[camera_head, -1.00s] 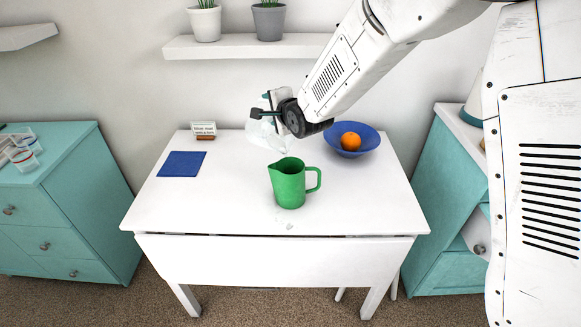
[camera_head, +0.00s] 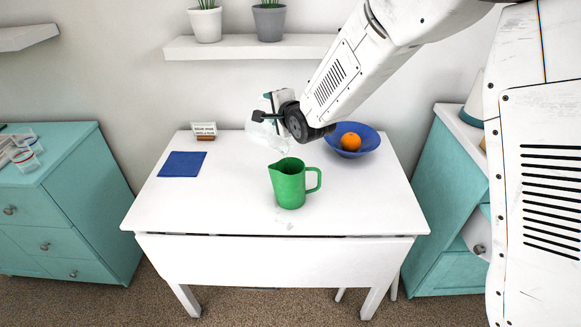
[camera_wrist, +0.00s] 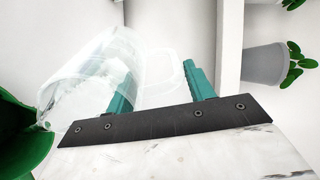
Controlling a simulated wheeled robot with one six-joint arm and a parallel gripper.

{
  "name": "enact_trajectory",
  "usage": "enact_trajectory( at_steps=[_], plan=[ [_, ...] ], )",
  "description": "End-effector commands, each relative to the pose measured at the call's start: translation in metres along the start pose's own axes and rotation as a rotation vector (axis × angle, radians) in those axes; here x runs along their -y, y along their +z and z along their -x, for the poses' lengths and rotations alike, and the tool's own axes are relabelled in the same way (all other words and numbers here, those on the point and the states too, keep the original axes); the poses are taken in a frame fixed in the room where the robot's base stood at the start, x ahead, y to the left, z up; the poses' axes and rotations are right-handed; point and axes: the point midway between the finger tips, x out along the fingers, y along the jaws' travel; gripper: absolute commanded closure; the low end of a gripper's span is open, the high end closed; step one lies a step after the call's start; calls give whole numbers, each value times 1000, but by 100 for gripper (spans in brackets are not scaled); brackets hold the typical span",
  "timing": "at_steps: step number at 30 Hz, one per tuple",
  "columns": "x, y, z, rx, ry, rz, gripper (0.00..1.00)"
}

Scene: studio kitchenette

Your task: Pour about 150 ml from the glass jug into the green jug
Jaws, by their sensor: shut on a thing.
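The green jug (camera_head: 289,186) stands upright on the white table, its handle to the right. My gripper (camera_head: 266,107) is shut on the glass jug (camera_head: 264,134) and holds it above and behind the green jug. The clear glass jug is tilted, its mouth toward the green jug. In the wrist view the glass jug (camera_wrist: 92,88) lies tipped by the teal fingers (camera_wrist: 160,90), with pale contents near its mouth. The green jug's rim (camera_wrist: 22,135) shows at the left edge there. I cannot tell whether liquid is falling.
A blue bowl (camera_head: 368,146) with an orange (camera_head: 350,142) stands at the back right of the white table (camera_head: 220,215). A blue mat (camera_head: 182,164) and a small sign (camera_head: 204,130) are at the left. A shelf with potted plants (camera_head: 269,22) hangs above. The table's front left is clear.

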Motion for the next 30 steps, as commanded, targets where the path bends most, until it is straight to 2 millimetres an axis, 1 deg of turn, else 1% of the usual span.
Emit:
enact_trajectory(
  at_steps=[1,18,30],
  plan=[
    [3,0,0,0,-11,0,100],
    [5,0,4,0,-56,1,100],
    [5,0,4,1,-55,1,100]
  ],
)
